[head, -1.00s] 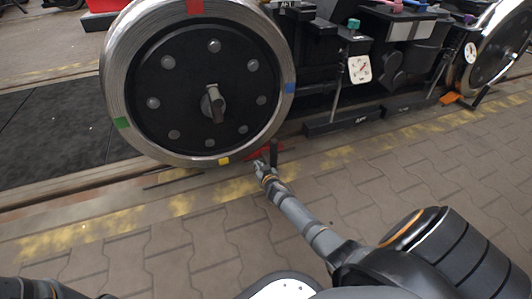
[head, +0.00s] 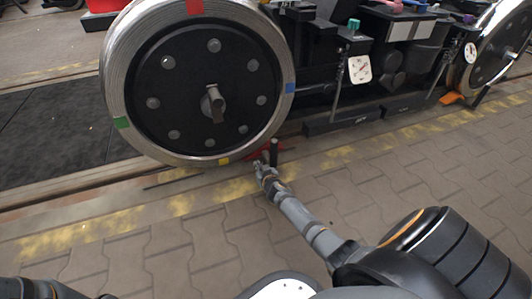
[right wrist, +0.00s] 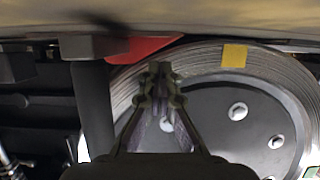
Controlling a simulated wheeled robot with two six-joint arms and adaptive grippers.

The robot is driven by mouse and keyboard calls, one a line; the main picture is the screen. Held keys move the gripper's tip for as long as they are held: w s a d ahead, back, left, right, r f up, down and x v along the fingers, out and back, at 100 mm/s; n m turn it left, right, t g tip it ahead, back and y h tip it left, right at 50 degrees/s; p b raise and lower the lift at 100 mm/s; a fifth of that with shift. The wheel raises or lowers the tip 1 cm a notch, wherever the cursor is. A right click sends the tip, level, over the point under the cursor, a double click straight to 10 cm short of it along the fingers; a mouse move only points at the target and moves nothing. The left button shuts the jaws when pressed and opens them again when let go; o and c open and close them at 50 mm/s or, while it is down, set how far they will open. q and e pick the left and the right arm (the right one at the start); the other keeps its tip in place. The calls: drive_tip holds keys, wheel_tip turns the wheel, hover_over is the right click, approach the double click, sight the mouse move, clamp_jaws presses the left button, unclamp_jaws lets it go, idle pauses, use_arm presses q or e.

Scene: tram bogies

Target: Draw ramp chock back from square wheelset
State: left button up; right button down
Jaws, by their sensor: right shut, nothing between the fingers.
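The large wheel (head: 213,85) of the near wheelset stands on the rail, with red, blue, yellow and green marks on its rim; its yellow mark and rim also show in the right wrist view (right wrist: 235,56). A red ramp chock (head: 257,155) sits low at the wheel's right foot, mostly hidden behind the gripper and its own dark upright handle (head: 274,152). In the right wrist view the red chock (right wrist: 150,46) and the handle (right wrist: 92,105) lie beyond the fingers. My right gripper (head: 260,167) is shut and empty beside the handle; its closed fingertips (right wrist: 158,70) show apart from it. My left gripper is out of view.
The dark bogie frame (head: 340,112) stands right of the wheel. A second wheel (head: 495,55) with an orange chock (head: 451,98) is at the far right. The paved floor (head: 160,250) in front, with a worn yellow line, is clear.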

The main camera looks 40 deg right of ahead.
sight(268, 163)
drive_tip(key=shift+d, duration=0.1)
drive_tip(key=shift+s+d, duration=0.25)
drive_tip(key=shift+d, duration=0.7)
drive_tip(key=shift+s+d, duration=0.2)
drive_tip(key=shift+d, duration=0.7)
drive_tip(key=shift+d, duration=0.1)
drive_tip(key=shift+s+d, duration=0.25)
drive_tip(key=shift+d, duration=0.7)
drive_tip(key=shift+s+d, duration=0.25)
drive_tip(key=shift+d, duration=0.85)
drive_tip(key=shift+s+d, duration=0.2)
drive_tip(key=shift+d, duration=0.45)
drive_tip(key=shift+w+a, duration=0.2)
drive_tip(key=shift+a, duration=0.7)
drive_tip(key=shift+w+a, duration=0.25)
drive_tip(key=shift+a, duration=0.6)
drive_tip(key=shift+w+a, duration=0.2)
drive_tip(key=shift+a, duration=0.7)
